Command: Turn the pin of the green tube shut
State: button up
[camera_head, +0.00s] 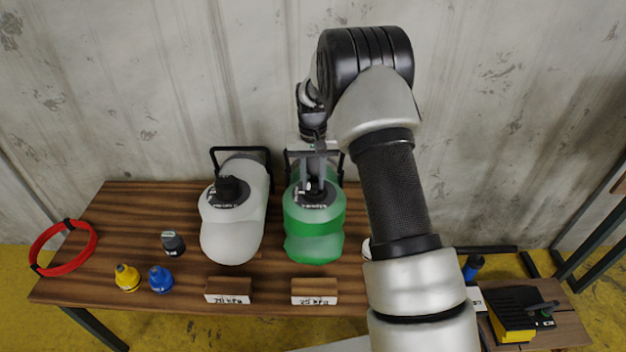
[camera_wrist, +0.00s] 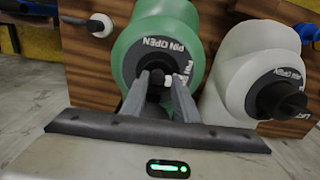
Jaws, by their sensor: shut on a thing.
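The green tube (camera_head: 315,235) stands on the wooden table, right of the white tube (camera_head: 232,235). Its top has a dark valve with a grey ring lettered "PIN OPEN". My gripper (camera_head: 313,184) comes down from above onto this valve. In the wrist view the green tube (camera_wrist: 127,45) is at the centre, and my gripper (camera_wrist: 160,82) has its two fingers on either side of the dark pin (camera_wrist: 155,90), shut on it. The fingers hide part of the pin and the ring, so the pin's exact turn cannot be told.
The white tube's black cap (camera_head: 229,188) is close on the left. A red hose (camera_head: 62,268), a yellow cap (camera_head: 127,278), a blue cap (camera_head: 160,280) and a dark cap (camera_head: 172,243) lie further left. Wooden label blocks (camera_head: 314,290) stand in front. My arm hides the table's right part.

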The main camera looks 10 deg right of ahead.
aim_at(313, 184)
jog(key=shift+m, duration=0.4)
jog(key=o, duration=1.1)
jog(key=shift+c, duration=0.2)
notch_tip(313, 184, up, 18)
jog(key=p, duration=0.1)
jog(key=shift+f, duration=0.25)
